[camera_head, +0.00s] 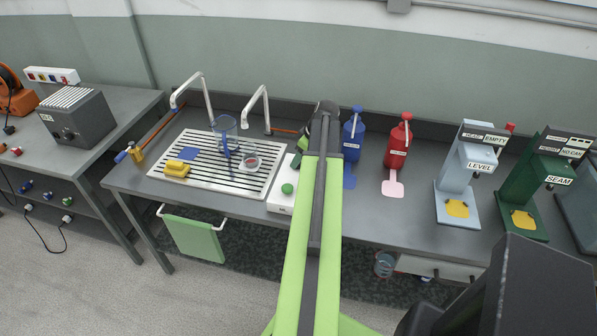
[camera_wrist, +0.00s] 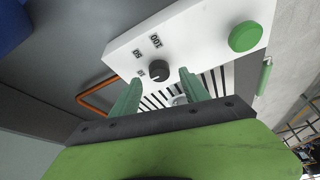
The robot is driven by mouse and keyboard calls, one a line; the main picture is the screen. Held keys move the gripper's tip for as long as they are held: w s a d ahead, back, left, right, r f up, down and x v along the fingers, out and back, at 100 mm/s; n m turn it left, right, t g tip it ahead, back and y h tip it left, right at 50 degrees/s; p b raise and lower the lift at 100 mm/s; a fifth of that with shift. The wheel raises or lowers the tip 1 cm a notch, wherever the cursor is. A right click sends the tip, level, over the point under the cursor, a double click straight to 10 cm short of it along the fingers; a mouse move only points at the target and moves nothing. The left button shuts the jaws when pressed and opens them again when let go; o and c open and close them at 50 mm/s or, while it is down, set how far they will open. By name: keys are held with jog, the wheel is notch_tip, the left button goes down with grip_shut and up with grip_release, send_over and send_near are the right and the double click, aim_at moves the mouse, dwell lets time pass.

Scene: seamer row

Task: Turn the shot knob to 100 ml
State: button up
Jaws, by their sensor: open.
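The shot knob (camera_wrist: 159,70) is a small dark round knob on the white dispenser box (camera_wrist: 195,45). In the wrist view, printed marks stand around it, the clearest reading 100 (camera_wrist: 156,41); a 50-like mark and a smaller one sit lower left. I cannot tell which mark the knob points to. My gripper (camera_wrist: 159,77) is open, its two green fingers on either side of the knob in the picture. The knob is not visibly gripped, and the depth gap is unclear. In the head view the box (camera_head: 281,203) is partly hidden by my arm, and the knob is not visible.
A large green button (camera_wrist: 245,36) is on the same box face. Left of the box is a slatted drain tray (camera_head: 205,181) with a blue jug (camera_head: 224,127) and yellow sponge (camera_head: 176,169). Blue (camera_head: 352,137) and red (camera_head: 398,145) bottles stand to the right.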

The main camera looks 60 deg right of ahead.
jog(key=shift+b+x, duration=0.45)
jog(key=shift+x, duration=0.7)
